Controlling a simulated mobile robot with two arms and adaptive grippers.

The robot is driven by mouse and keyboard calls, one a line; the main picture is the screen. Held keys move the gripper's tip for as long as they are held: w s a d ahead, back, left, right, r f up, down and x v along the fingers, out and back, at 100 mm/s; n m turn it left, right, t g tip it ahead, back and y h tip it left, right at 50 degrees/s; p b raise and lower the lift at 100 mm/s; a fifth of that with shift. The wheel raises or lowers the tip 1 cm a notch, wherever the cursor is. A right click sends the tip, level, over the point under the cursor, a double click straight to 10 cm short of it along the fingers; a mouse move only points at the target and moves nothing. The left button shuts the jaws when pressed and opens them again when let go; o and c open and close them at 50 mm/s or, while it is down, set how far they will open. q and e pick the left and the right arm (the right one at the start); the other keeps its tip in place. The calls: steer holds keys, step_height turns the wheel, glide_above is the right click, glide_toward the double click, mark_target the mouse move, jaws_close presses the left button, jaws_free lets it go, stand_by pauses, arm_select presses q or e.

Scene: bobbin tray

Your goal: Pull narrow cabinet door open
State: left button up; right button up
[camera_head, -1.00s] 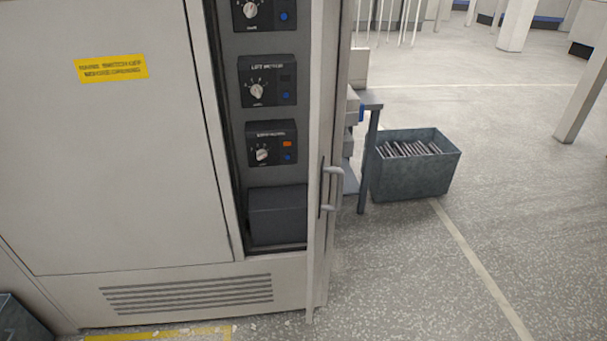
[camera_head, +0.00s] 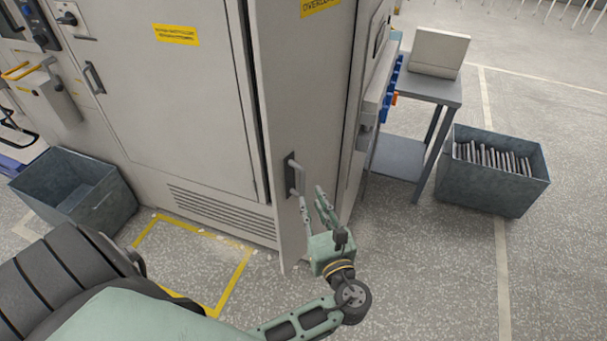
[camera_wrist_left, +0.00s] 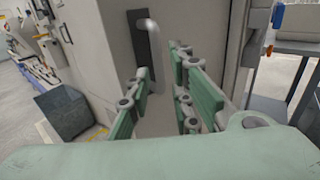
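The narrow cabinet door (camera_head: 300,100) is pale grey and stands ajar, with a dark gap along its left edge. Its grey bar handle (camera_head: 295,176) sits on a dark plate near that edge. My left gripper (camera_head: 312,196) is open and empty, just right of and below the handle in the head view. In the left wrist view the handle (camera_wrist_left: 153,45) shows beyond the open green fingers (camera_wrist_left: 158,82). I cannot tell whether a finger touches it. The cabinet's inside is hidden. My right gripper is not in view.
The wide cabinet door (camera_head: 185,100) is shut. A metal bin (camera_head: 100,205) stands at left, and a bin of rods (camera_head: 490,190) at right. A small side table (camera_head: 430,88) stands right of the cabinet. Yellow tape (camera_head: 235,280) marks the floor. The floor in front of the narrow door is clear.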

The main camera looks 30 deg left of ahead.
mark_target(303, 185)
arm_select(q)
steer(key=x, duration=0.2)
steer(key=p+x, duration=0.1)
steer(key=x, duration=0.1)
steer(key=shift+s+a+r, duration=0.15)
steer(key=shift+a+r, duration=0.1)
steer(key=p+x, duration=0.1)
steer(key=x, duration=0.2)
steer(key=shift+f, duration=0.15)
steer(key=shift+w+a, duration=0.2)
steer(key=shift+w, duration=0.1)
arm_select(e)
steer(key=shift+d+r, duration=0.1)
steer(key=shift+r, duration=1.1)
arm_select(q)
steer(key=shift+c, duration=0.6)
steer(key=c, duration=0.4)
steer(key=shift+d+f, duration=0.1)
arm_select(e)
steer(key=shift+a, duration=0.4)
